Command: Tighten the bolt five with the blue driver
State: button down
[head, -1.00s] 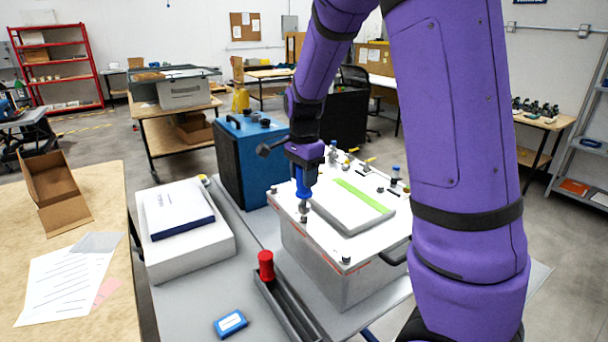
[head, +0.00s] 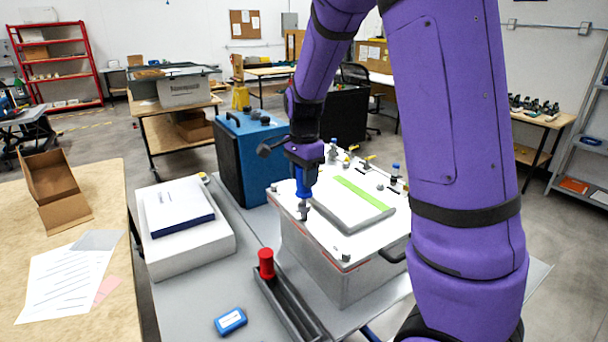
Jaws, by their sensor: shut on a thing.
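My gripper (head: 303,160) points down over the left part of the analyser (head: 345,272) and is shut on the blue driver (head: 303,182). The driver is upright, with its lower end at a grey bolt head (head: 303,213) on the white top plate; I cannot tell whether they touch. Another dark bolt (head: 345,257) sits at the plate's front corner, and one (head: 273,188) at its left corner. No bolt number is readable. A raised grey panel with a green strip (head: 364,194) lies on the plate, right of the driver.
A red-handled tool (head: 266,264) stands in a dark grey tray (head: 287,311) in front of the analyser. A blue box (head: 248,160) stands behind it. A white case with a book (head: 180,211) is at left, and a small blue block (head: 230,322) lies at the front.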

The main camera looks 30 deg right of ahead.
jog(key=shift+f, duration=0.9)
dwell(0.5)
jog(key=c, duration=1.3)
grip_release()
grip_shut()
jog(key=m, duration=0.4)
jog(key=shift+m, duration=0.3)
jog(key=m, duration=0.4)
jog(key=shift+m, duration=0.3)
jog(key=m, duration=0.4)
jog(key=shift+m, duration=0.4)
jog(key=m, duration=0.3)
jog(key=shift+f+m, duration=0.1)
jog(key=shift+m, duration=0.3)
jog(key=o, duration=0.5)
grip_release()
jog(key=shift+o, duration=0.2)
